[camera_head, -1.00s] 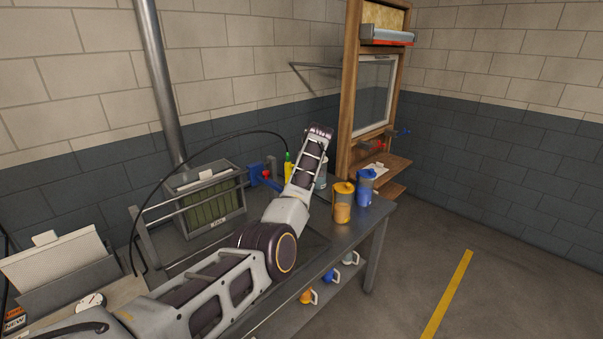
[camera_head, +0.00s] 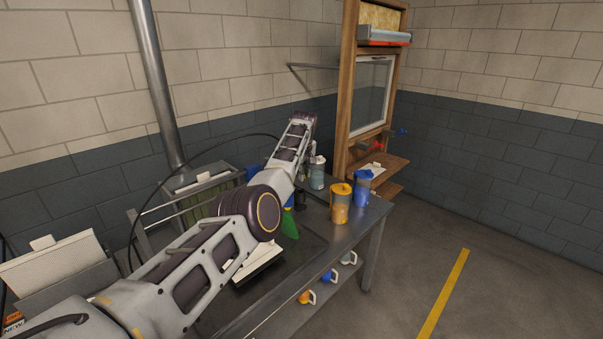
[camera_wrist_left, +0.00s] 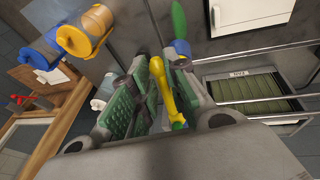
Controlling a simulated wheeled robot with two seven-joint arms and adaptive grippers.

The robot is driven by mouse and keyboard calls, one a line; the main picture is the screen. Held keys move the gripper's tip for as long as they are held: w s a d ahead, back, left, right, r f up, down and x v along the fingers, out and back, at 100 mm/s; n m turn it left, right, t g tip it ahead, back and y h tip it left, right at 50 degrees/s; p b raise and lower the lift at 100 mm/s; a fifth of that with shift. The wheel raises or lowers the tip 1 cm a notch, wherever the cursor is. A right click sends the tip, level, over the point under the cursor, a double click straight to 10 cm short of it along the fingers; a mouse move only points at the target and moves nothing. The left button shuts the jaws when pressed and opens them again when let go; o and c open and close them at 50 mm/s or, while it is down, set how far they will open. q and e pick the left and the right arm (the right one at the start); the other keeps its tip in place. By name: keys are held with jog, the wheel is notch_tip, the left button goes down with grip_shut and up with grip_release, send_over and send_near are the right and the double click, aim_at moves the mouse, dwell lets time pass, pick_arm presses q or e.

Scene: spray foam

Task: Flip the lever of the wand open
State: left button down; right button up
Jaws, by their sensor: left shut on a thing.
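The wand (camera_wrist_left: 158,85) shows in the left wrist view as a yellow, slim body running between my fingers. A blue part lies by the right fingertip. My left gripper (camera_wrist_left: 160,64) has green-padded fingers and is shut on the wand. I cannot make out the wand's lever or tell its position. In the head view my left arm covers the wand, and the fingers are too hidden to read. My right gripper is not in view.
On the bench (camera_head: 318,254) stand an orange canister (camera_head: 340,205), a blue canister (camera_head: 363,190) and a grey one (camera_head: 317,174). A green object (camera_head: 289,224) and a white panel (camera_head: 262,262) lie near my arm. A wooden window frame (camera_head: 346,90) stands behind.

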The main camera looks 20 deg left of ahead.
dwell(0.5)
pick_arm(q)
jog(key=c, duration=1.5)
grip_release()
jog(key=shift+r, duration=0.1)
jog(key=shift+v, duration=5.85)
